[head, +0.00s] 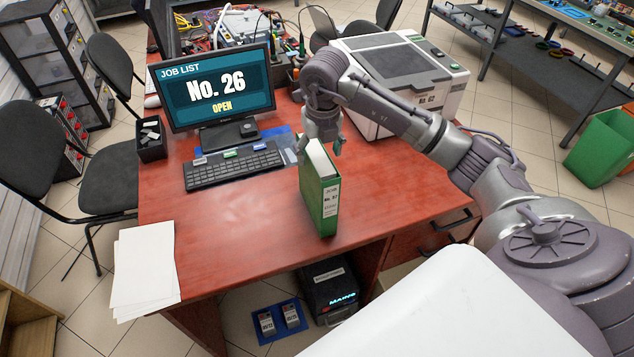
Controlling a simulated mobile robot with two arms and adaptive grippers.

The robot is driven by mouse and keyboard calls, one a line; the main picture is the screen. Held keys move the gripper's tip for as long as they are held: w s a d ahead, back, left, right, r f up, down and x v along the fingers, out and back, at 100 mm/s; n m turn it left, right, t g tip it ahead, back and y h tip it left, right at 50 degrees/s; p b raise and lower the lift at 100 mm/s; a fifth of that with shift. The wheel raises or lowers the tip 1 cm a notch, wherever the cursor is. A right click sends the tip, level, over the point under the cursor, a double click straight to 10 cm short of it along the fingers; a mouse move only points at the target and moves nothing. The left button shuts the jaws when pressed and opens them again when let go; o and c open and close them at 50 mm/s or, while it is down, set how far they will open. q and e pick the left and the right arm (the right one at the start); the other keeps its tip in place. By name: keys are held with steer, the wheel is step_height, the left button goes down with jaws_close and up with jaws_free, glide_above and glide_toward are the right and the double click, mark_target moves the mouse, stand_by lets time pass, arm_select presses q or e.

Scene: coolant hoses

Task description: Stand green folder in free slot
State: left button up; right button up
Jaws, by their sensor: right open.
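The green folder (325,200) stands upright on the red desk near its front edge, in the middle of the head view. Its labelled spine faces me, and white paper shows along its top. My right gripper (320,150) is open at the far upper end of the folder, with its fingers pointing down. One finger shows to each side of the folder's top; whether they touch it I cannot tell. My left gripper is not in view. I see no folder rack or free slot in this view.
On the red desk (240,240) are a monitor (218,88), a keyboard (234,165), a black pen box (151,138) and a printer (400,80). White papers (144,265) overhang the left front corner. A green bin (603,148) stands at right.

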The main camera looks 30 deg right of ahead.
steer(key=shift+a+f, duration=0.15)
steer(key=shift+f, duration=0.25)
step_height(320, 180, down, 4)
steer(key=shift+w+a+r+p, duration=0.1)
steer(key=shift+r+p, duration=0.1)
steer(key=shift+p, duration=0.75)
steer(key=shift+w+f, duration=0.1)
steer(key=shift+f, duration=0.35)
steer(key=shift+r, duration=0.1)
jaws_close()
